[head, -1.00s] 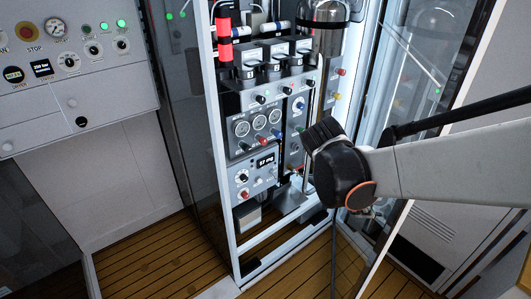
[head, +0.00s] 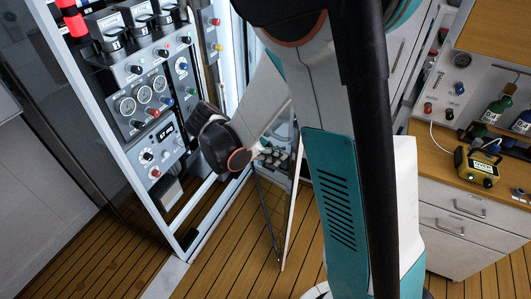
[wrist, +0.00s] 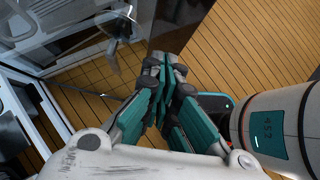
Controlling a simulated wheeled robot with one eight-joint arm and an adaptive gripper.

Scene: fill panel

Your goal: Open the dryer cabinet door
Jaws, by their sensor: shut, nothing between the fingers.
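The dryer cabinet (head: 133,182) stands at the left of the head view, with its white frame and a front full of gauges, knobs and a small display. Its glass door stands swung out from the frame; in the head view its edge (head: 291,215) shows as a thin upright strip right of the cabinet. My gripper (wrist: 165,68) is shut and empty in the wrist view, with its teal fingers together above the plank floor. In the head view my arm mostly hides it, near the door. I cannot tell whether it touches the door.
A bench with white drawers (head: 458,225) stands at the right, with a yellow device (head: 477,168) and green bottles (head: 497,108) on it. Wooden plank floor (head: 235,255) lies open in front of the cabinet. My arm covers the middle of the head view.

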